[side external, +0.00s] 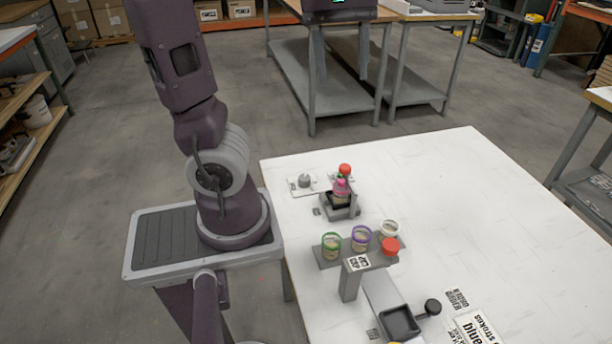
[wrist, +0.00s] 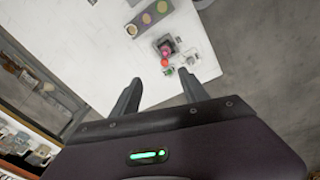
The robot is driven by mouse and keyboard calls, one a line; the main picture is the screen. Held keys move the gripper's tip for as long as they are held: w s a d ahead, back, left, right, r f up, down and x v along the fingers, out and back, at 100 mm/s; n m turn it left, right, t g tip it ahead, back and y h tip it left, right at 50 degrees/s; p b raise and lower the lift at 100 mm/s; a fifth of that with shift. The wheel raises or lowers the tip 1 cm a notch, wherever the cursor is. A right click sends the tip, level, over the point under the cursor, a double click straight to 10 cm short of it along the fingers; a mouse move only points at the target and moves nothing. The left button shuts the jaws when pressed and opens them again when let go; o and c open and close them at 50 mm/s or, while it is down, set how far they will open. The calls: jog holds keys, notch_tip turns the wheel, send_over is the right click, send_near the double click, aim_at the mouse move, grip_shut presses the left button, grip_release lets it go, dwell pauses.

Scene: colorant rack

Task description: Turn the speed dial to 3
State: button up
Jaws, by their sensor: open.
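A small grey dial (side external: 305,181) sits on a white plate at the left part of the white table in the side external view; it is probably the speed dial. Any numbers on it are too small to read. In the wrist view a small pale grey part (wrist: 191,59) next to the pink item may be this dial. My gripper (wrist: 160,80) is open and empty, with its two dark fingers spread apart. It is high above the table and touches nothing. It is out of the picture in the side external view.
Beside the dial, a pink container (side external: 341,187) sits on a dark stand with a red ball (side external: 345,169) above it. A grey rack (side external: 327,256) holds several coloured-rim cups. A black tray (side external: 400,321) is at the front. The table's right side (side external: 480,210) is clear.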

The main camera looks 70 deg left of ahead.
jog(key=a+n+g+y, duration=0.1)
jog(key=a+n+g, duration=0.1)
jog(key=a+n, duration=0.35)
jog(key=r+n+g+y, duration=0.1)
jog(key=n+g+y, duration=0.15)
jog(key=n, duration=0.35)
send_over(305, 178)
jog(key=w+d, duration=0.2)
jog(key=shift+m+t, duration=0.25)
jog(key=shift+m, duration=0.1)
jog(key=f, duration=1.2)
jog(key=s+a+f, duration=0.1)
jog(key=f, duration=2.4)
jog(key=shift+s+a, duration=0.35)
jog(key=shift+a, duration=0.05)
grip_shut()
